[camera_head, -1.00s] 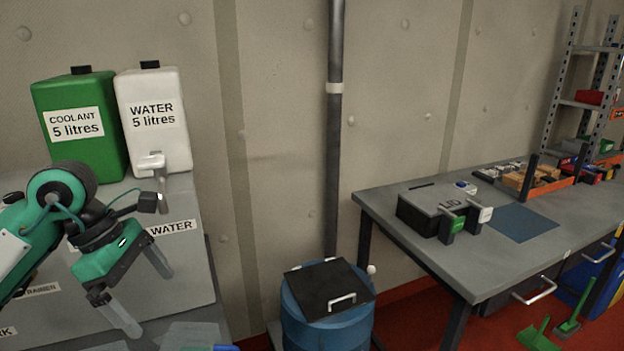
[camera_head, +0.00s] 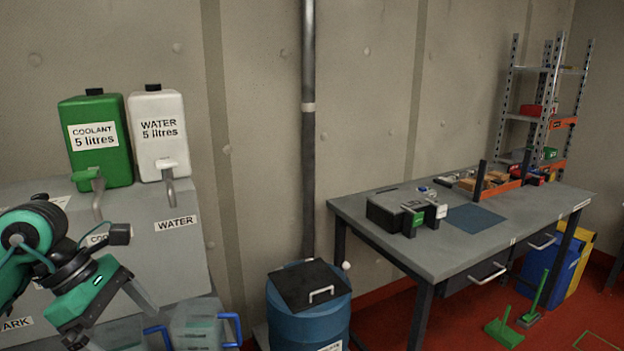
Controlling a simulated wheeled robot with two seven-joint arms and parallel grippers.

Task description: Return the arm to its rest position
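My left gripper (camera_head: 118,318) is at the lower left, in front of the grey cabinet. Its fingers are spread apart with nothing visible between them, and the lower finger is partly cut off by the frame. My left arm comes in from the left edge. My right arm and gripper do not show.
A green coolant container (camera_head: 95,150) and a white water container (camera_head: 160,140) stand on the cabinet (camera_head: 185,255). A clear blue-handled jug (camera_head: 197,325) is below. A blue drum (camera_head: 308,322) stands mid-floor; a workbench (camera_head: 420,245) with a black box (camera_head: 385,213) is right.

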